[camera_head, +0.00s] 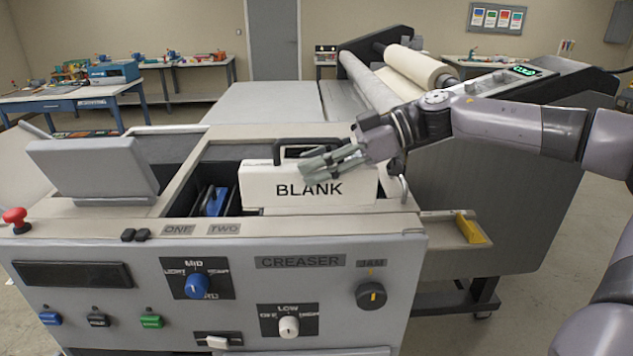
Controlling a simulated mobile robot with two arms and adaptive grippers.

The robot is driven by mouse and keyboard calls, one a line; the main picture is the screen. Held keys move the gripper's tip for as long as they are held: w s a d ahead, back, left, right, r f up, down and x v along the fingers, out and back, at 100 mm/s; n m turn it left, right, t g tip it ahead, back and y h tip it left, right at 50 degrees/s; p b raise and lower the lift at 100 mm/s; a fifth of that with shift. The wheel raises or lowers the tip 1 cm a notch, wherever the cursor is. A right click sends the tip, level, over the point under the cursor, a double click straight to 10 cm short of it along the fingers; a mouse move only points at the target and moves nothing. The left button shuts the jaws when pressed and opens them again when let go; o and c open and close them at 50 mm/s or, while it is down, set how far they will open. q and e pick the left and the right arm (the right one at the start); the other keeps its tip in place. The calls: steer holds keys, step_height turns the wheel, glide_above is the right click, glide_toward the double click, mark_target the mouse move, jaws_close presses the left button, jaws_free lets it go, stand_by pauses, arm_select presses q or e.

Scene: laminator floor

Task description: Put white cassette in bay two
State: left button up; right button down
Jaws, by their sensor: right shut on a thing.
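The white cassette (262,190), marked BLANK, stands upright on the creaser at the right part of the open well, its black handle (293,142) on top. My right gripper (322,162) comes in from the right, its fingers over the cassette's upper front edge, shut on the cassette. I cannot tell whether the cassette's underside touches anything. The labels ONE (178,230) and TWO (224,229) are on the front rim of the well, left of the cassette. A blue part (215,201) sits in the dark well behind TWO. My left gripper is not in view.
A grey screen box (93,168) stands left of the well, with a red button (16,217) at the far left. A yellow block (469,228) lies on the right side tray. A roll machine (500,190) stands behind at right.

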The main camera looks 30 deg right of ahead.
mark_target(317, 186)
steer(key=shift+f, duration=0.2)
steer(key=shift+s+f, duration=0.1)
steer(key=shift+f, duration=0.2)
step_height(317, 186, down, 4)
steer(key=shift+r+p, duration=0.15)
steer(key=shift+p, duration=0.2)
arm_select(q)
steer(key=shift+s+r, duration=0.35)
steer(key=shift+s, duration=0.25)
arm_select(e)
steer(key=c, duration=1.4)
jaws_free()
steer(key=o, duration=0.5)
steer(key=shift+c, duration=0.2)
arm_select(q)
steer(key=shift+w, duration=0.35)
